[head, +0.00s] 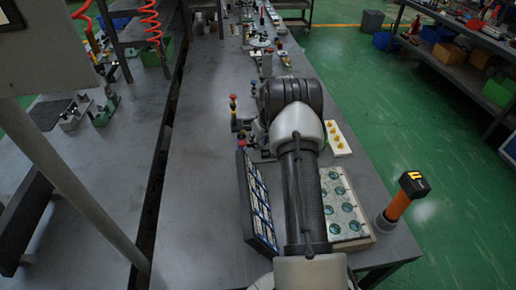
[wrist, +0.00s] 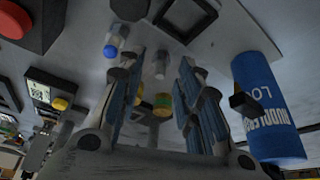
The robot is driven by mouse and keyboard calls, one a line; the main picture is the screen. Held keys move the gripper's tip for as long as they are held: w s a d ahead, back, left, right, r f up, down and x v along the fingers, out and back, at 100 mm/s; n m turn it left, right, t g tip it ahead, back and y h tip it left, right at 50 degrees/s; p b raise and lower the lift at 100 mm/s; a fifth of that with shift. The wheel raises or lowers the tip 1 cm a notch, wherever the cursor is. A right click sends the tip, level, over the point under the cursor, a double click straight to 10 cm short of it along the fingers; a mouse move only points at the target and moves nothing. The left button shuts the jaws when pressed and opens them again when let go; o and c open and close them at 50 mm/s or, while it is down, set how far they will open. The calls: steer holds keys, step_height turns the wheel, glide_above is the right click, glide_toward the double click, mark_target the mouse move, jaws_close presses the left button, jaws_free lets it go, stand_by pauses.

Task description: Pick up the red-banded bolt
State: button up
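In the wrist view my gripper (wrist: 161,68) has its two fingers spread, with a clear gap between them. A small pale grey bolt-like piece (wrist: 160,60) shows in that gap, not visibly touched by either finger. A similar piece with a blue end (wrist: 112,46) shows just left of the left finger. A yellow and green round piece (wrist: 161,105) shows lower between the fingers, partly covered. I cannot make out a red band on any of these pieces. In the head view my arm hides the gripper and what is below it.
A blue lettered can (wrist: 266,105) stands close right of the fingers. A large red part (wrist: 30,22) is at upper left. On the bench (head: 207,190) are a dark slotted rack (head: 260,207), a tray with round holes (head: 345,205) and a yellow-pegged block (head: 338,139).

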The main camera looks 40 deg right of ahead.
jaws_close()
stand_by(0.4)
